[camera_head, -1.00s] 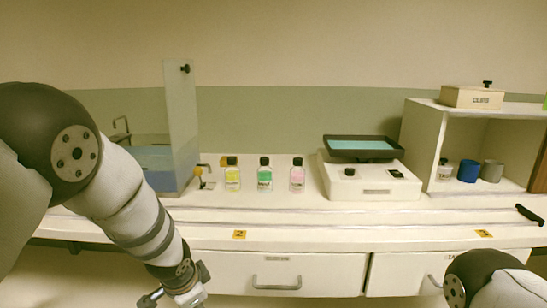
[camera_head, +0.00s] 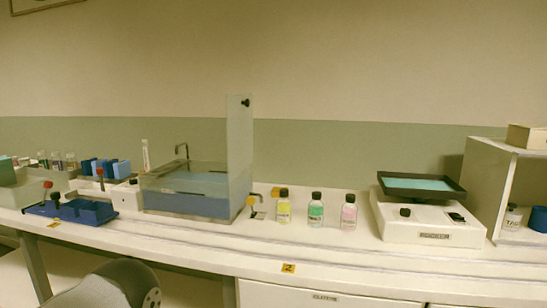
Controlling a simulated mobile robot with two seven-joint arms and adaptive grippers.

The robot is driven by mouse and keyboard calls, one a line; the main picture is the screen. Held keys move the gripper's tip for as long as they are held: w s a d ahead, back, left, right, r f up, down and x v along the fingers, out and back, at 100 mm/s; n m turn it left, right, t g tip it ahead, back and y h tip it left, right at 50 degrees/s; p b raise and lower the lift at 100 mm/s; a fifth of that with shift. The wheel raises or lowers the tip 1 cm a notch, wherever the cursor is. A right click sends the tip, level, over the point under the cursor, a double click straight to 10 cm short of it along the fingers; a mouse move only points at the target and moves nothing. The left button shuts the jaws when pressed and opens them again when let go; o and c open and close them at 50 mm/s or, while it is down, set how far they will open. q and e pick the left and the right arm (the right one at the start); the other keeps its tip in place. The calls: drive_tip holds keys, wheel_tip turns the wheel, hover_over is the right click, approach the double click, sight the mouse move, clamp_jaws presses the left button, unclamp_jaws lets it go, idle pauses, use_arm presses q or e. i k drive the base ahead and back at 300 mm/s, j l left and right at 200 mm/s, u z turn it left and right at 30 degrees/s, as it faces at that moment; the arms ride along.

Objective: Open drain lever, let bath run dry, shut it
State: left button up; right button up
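The bath is a clear-walled tank (camera_head: 160,183) left of centre on the bench, with blue water (camera_head: 190,205) in it. Part of my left arm (camera_head: 112,285) shows at the bottom left. Neither gripper is in view.
Yellow (camera_head: 284,210), green (camera_head: 316,213) and pink (camera_head: 349,214) bottles stand right of the lever. A white device with a dark tray (camera_head: 422,187) and an open shelf (camera_head: 483,195) are farther right. The bench's front strip is clear.

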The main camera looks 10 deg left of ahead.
sight(251, 199)
drive_tip(key=k+j+u, duration=0.1)
drive_tip(key=j+u, duration=0.65)
drive_tip(key=u, duration=0.2)
